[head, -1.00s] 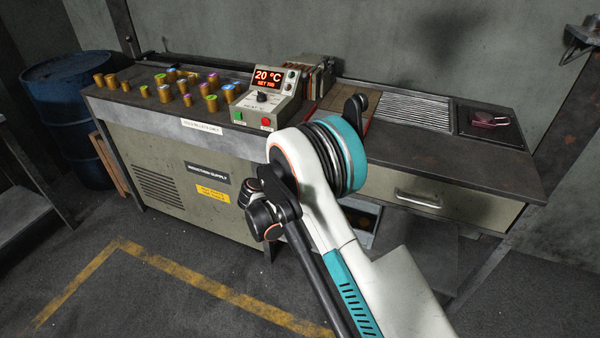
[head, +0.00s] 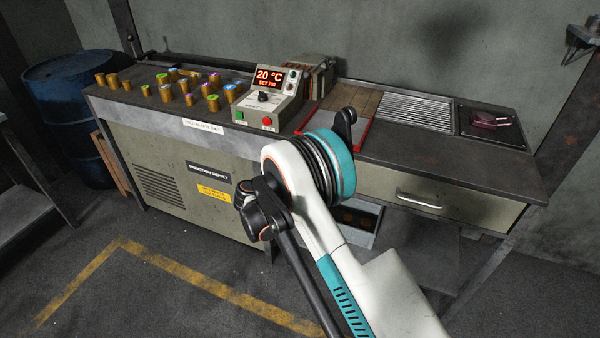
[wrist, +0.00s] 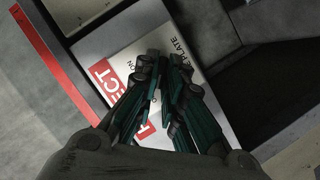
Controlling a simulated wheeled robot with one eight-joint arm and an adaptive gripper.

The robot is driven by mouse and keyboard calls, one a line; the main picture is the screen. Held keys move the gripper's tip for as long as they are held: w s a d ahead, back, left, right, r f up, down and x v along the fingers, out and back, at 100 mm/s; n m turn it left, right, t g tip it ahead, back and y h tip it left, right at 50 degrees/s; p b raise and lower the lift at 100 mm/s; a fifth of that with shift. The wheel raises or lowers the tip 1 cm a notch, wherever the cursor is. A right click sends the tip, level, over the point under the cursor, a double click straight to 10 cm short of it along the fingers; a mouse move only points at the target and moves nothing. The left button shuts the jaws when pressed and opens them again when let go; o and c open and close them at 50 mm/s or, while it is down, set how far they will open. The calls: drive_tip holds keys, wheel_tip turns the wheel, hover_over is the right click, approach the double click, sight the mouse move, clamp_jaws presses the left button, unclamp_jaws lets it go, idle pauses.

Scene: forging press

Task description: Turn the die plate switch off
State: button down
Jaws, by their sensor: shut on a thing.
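In the wrist view, my gripper (wrist: 163,64) points down at a pale panel (wrist: 190,42) lettered "PLATE" and "ON". Its dark green fingers come together over the middle of the panel. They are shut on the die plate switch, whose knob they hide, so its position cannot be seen. A red label (wrist: 105,80) ending in "ECT" lies beside the fingers, partly covered. In the head view my arm hides the gripper and the panel.
The bench (head: 440,160) carries a control box (head: 265,100) showing 20 °C, several brass billets (head: 165,92) and a red-edged tray (head: 364,134). A drawer (head: 440,196) is shut below. A blue drum (head: 70,110) stands at left. The floor in front is open.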

drive_tip(key=c, duration=1.7)
unclamp_jaws()
drive_tip(key=shift+w, duration=0.1)
drive_tip(key=v, duration=1.2)
drive_tip(key=shift+d, duration=0.1)
